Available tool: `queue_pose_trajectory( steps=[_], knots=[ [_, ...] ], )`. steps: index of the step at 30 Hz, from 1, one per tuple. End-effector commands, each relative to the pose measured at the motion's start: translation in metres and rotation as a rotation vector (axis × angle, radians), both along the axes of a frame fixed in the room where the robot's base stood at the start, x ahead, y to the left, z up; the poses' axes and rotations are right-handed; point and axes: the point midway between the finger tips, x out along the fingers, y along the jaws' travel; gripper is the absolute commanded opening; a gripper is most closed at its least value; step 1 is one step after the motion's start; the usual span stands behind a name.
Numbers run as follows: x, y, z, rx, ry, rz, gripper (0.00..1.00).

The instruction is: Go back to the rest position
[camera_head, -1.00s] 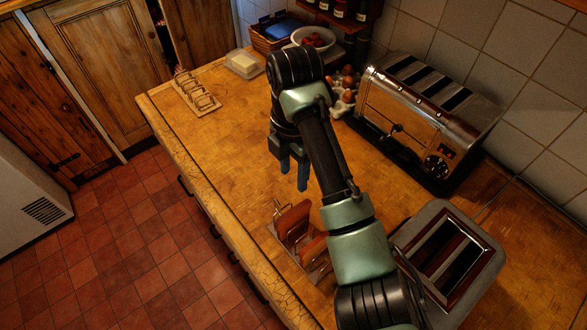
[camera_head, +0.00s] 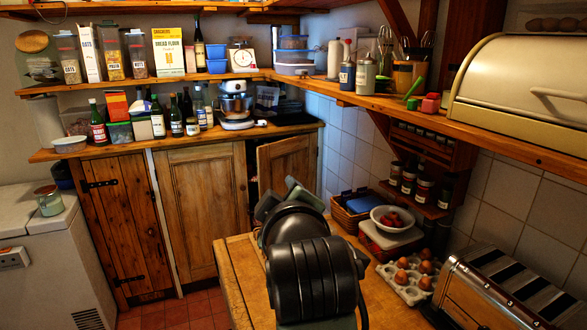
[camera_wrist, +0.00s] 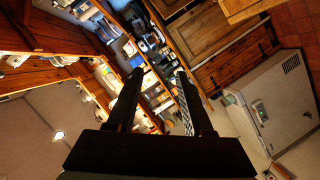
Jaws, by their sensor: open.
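My gripper (camera_wrist: 159,76) is open and empty in the wrist view, its two dark fingers spread apart. Beyond the fingers, the shelves, the wooden cupboards and the white freezer appear tilted in that view. In the head view, the black, rounded joint of my arm fills the lower middle, raised in front of the worktop (camera_head: 237,280). My gripper is largely hidden behind that joint there.
A steel toaster (camera_head: 500,300), an egg tray (camera_head: 408,285) and a white bowl (camera_head: 392,219) stand right of my arm. A bread bin (camera_head: 530,85) sits on the right shelf. The white freezer (camera_head: 40,265) is at left. Open air surrounds the fingers.

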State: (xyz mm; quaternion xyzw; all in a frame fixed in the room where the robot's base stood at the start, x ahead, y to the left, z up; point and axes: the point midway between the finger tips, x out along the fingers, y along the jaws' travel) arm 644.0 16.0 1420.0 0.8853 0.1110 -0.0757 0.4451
Motion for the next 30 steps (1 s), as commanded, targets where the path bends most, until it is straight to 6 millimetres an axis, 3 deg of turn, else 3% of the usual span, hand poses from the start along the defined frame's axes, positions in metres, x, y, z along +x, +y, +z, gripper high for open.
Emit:
queue_pose_trajectory(
  steps=[1,3,6,9,12,15,18,30],
  knots=[
    [-0.013,0.006,0.032,0.115,-0.117,-0.015,0.51],
    [-0.034,0.008,0.077,0.281,-0.273,-0.027,0.51],
    [-0.075,0.005,0.133,0.506,-0.479,-0.013,0.51],
    [-0.120,-0.002,0.176,0.695,-0.652,0.030,0.51],
    [-0.160,-0.008,0.204,0.835,-0.780,0.082,0.51],
    [-0.188,-0.013,0.221,0.922,-0.861,0.127,0.51],
    [-0.202,-0.016,0.228,0.963,-0.902,0.150,0.51],
    [-0.204,-0.016,0.229,0.969,-0.906,0.154,0.51]
  ],
)
